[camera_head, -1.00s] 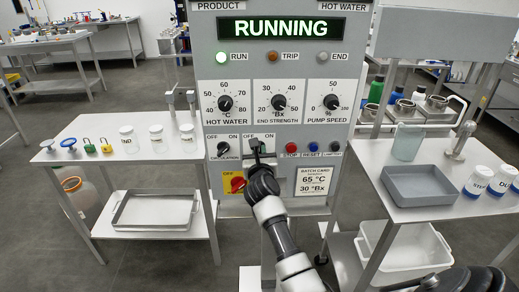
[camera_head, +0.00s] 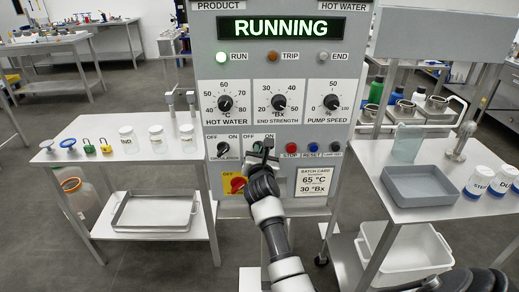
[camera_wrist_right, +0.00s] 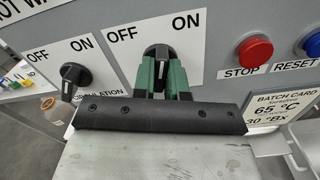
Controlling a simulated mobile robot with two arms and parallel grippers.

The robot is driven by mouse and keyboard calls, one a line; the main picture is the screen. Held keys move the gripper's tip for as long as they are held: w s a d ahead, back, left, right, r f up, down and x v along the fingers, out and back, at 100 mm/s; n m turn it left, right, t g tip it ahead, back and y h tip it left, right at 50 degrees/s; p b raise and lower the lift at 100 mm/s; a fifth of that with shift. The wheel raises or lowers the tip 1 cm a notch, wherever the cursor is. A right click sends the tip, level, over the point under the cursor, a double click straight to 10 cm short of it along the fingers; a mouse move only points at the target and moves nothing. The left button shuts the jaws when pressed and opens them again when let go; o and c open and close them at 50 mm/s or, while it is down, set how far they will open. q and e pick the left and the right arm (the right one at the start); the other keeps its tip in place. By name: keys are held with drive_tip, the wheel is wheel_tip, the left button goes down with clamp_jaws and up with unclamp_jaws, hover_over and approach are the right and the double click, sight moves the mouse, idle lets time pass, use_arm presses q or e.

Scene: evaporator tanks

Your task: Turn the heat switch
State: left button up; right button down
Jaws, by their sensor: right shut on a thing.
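The heat switch (camera_wrist_right: 158,50) is a dark round knob between OFF and ON labels in the right wrist view. Its pointer is mostly hidden between the fingers, and its own name label is covered. My right gripper (camera_wrist_right: 161,74) has its green fingers shut on this knob. In the head view my right gripper (camera_head: 265,151) is at the panel's lower middle, hiding most of the switch, and its fingers lean a little to the right. My left gripper is not in view.
The circulation switch (camera_wrist_right: 72,78) sits close on the left. A red STOP button (camera_head: 291,148) and blue RESET button (camera_head: 312,147) are close on the right. A red knob on yellow (camera_head: 237,184) lies below left. The display (camera_head: 282,27) reads RUNNING. Side tables flank the panel.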

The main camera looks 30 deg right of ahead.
drive_tip(key=shift+f, duration=0.15)
drive_tip(key=shift+m, duration=2)
drive_tip(key=shift+b, duration=0.3)
drive_tip(key=shift+m, duration=0.7)
drive_tip(key=c, duration=1.1)
unclamp_jaws()
